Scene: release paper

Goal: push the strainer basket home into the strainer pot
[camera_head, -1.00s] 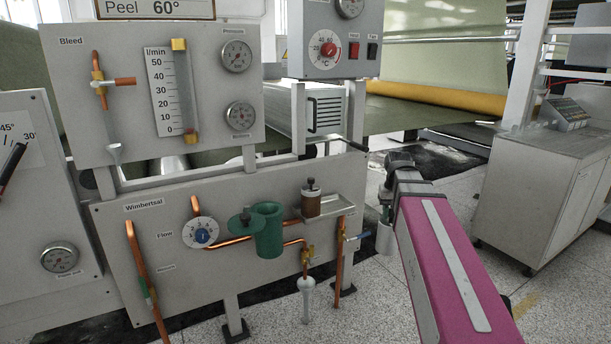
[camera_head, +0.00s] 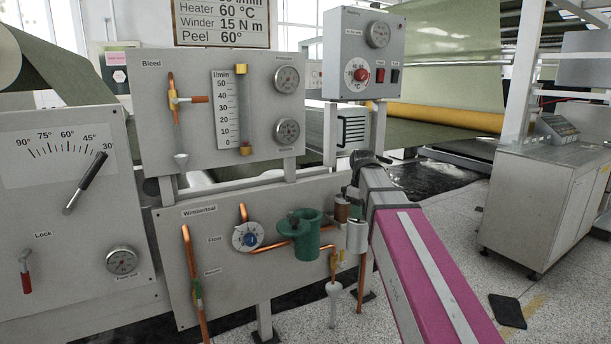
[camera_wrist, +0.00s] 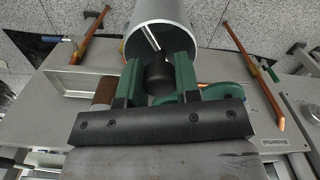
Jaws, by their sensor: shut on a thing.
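The green strainer pot (camera_head: 305,240) is fixed to the front of the lower grey panel, its lid (camera_head: 292,222) at its upper left. My gripper (camera_wrist: 158,78) has green fingers shut on a dark knob. A grey cylinder, apparently the strainer basket (camera_wrist: 160,28), hangs at this knob; in the head view the basket (camera_head: 357,236) is upright, right of the pot and apart from it. My arm hides most of the fingers in the head view. In the wrist view, green round parts show right of the fingers; I cannot tell pot from lid there.
A brown jar (camera_head: 342,210) stands on a small tray behind the basket, close to my gripper. A grey cabinet (camera_head: 535,205) stands at the right.

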